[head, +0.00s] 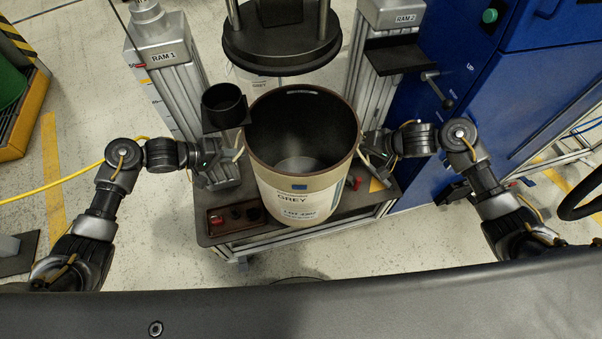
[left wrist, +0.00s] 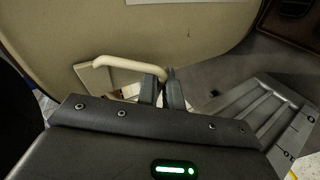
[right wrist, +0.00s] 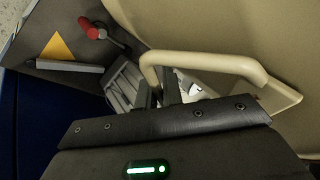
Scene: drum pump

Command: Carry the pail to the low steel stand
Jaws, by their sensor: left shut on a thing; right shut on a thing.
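The pail (head: 280,188) is beige with a dark inside and a label reading GREY. It is open at the top and nearly upright, in front of the round ram plate. My left gripper (head: 232,157) is shut on its left side handle, a pale bar (left wrist: 125,65) in the left wrist view. My right gripper (head: 370,158) is shut on its right side handle, which shows in the right wrist view (right wrist: 205,62). The pail hides part of the base beneath, so I cannot tell whether it touches it. I cannot make out the low steel stand.
RAM 1 column (head: 165,50) and RAM 2 column (head: 393,14) flank the dark round plate (head: 280,45). A black cup (head: 222,104) sits close to the pail's left rim. A blue cabinet (head: 475,70) stands right.

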